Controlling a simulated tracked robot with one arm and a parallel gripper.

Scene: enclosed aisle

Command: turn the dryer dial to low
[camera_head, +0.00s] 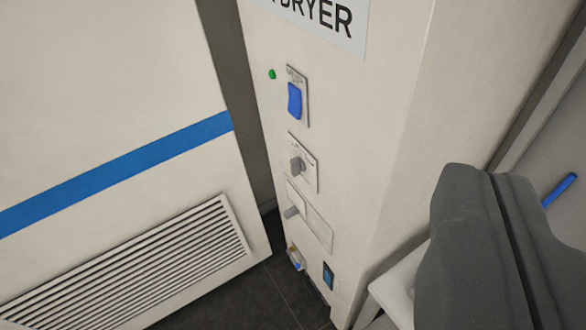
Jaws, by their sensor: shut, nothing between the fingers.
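The white dryer cabinet (385,110) stands in the middle, with a sign ending in "DRYER" at its top. Its narrow front carries a grey dial (297,164) on a small plate, and a second grey knob (291,212) lies below it on another plate. The print on both plates is too small to read, so I cannot tell the settings or which one is the task's dial. My gripper (490,177) is at the lower right, its two dark grey fingers shut together and empty. It is well to the right of the dials and touches neither.
A blue rocker switch (294,100) and a green lamp (272,74) sit above the dials. A socket-like fitting (296,258) and a small dark-blue panel (328,275) are below. A white cabinet with a vent grille (140,270) stands left. A blue bar (559,189) is far right.

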